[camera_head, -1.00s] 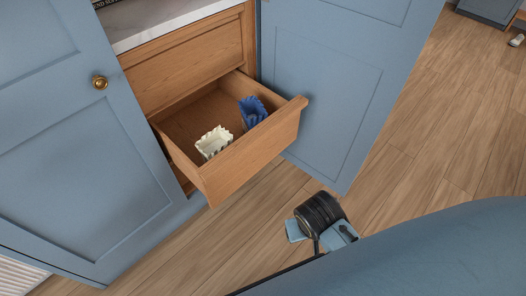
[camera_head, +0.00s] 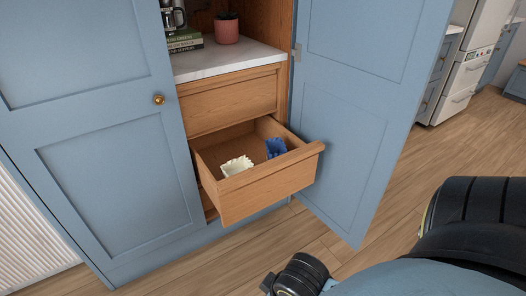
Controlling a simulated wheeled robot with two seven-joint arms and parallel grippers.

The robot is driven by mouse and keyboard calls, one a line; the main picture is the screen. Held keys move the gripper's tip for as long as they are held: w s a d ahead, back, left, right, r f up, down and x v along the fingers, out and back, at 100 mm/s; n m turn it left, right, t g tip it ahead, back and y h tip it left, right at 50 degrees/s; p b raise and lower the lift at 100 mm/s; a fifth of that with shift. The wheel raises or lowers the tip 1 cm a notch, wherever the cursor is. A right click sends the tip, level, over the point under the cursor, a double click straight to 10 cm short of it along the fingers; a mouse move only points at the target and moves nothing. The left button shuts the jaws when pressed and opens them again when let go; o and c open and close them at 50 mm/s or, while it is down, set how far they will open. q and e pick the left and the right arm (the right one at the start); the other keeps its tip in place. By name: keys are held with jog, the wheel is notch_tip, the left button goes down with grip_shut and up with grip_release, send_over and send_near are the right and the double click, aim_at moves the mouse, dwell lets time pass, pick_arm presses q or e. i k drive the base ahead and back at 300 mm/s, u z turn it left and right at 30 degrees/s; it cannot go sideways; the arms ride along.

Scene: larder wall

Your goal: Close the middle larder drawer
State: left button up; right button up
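The middle larder drawer (camera_head: 268,188) is wooden and stands pulled out between the two blue doors. Its front panel faces me, and its right end is close to the right door. Inside lie a white crinkled-rim container (camera_head: 236,166) and a blue one (camera_head: 275,148). My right arm comes in from the lower right, and its black wrist, with part of the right gripper (camera_head: 270,283), is at the bottom edge, below and in front of the drawer, apart from it. Its fingers are mostly hidden or out of frame. My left gripper is not in view.
The upper drawer (camera_head: 230,101) is shut beneath a pale marble shelf (camera_head: 226,58) with books (camera_head: 185,42) and a pink pot (camera_head: 227,28). Wooden floor (camera_head: 400,205) is clear at the right.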

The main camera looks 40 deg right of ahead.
aim_at(239, 196)
jog(key=z, duration=0.5)
jog(key=i, duration=1.1)
jog(key=z, duration=1.35)
jog(key=i, duration=0.45)
jog(key=z, duration=0.55)
